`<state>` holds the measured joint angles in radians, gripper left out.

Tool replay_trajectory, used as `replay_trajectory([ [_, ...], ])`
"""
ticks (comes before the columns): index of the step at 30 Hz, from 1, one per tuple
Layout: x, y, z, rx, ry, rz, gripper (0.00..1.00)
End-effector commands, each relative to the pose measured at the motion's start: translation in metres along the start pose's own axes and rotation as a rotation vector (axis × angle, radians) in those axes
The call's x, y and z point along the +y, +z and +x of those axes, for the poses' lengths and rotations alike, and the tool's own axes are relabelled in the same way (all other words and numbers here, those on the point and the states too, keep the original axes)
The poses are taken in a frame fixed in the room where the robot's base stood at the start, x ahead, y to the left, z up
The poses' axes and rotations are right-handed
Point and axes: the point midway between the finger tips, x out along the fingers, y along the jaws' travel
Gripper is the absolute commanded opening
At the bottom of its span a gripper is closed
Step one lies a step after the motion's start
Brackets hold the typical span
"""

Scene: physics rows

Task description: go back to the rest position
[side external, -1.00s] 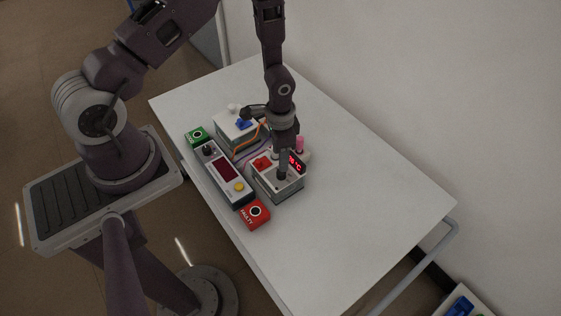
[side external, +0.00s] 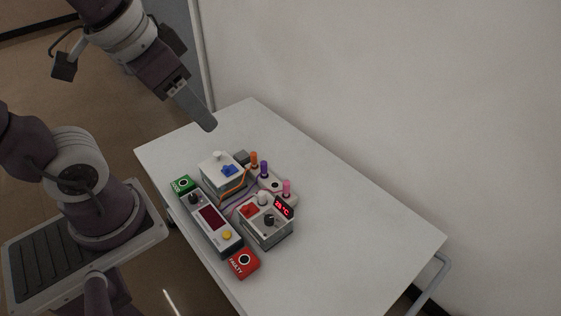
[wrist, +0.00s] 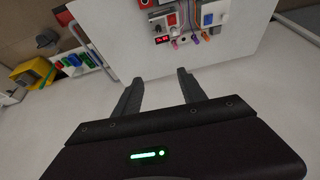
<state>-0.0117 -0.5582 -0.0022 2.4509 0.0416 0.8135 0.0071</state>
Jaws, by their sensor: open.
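My gripper (side external: 196,108) is raised above the far left end of the white table (side external: 350,235) in the side view, clear of everything on it. In the wrist view its two fingers (wrist: 160,92) are spread apart with nothing between them. The devices stand on the table: a box with a red switch, black knob and red display (side external: 265,226), a box with a blue switch (side external: 224,174), and a long panel with a dark red screen and yellow button (side external: 212,222).
A green block (side external: 183,186) and a red block marked FAULTY (side external: 244,263) sit at the panel's ends. Orange, purple and pink plugs (side external: 264,168) stand behind the boxes. The table's right half is clear. In the wrist view, a yellow box (wrist: 33,72) and green items show at left.

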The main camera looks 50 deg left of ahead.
Motion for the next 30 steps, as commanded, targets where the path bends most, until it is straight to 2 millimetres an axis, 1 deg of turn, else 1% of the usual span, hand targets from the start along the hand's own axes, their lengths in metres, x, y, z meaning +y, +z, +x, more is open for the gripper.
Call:
replay_trajectory([
  [1,0.004,0.011,-0.011,0.029,0.013,-0.011,0.49],
  [3,0.007,0.023,-0.018,0.046,0.026,-0.022,0.49],
  [6,0.009,0.031,-0.022,0.055,0.036,-0.029,0.49],
  [30,0.009,0.031,-0.022,0.056,0.035,-0.028,0.49],
])
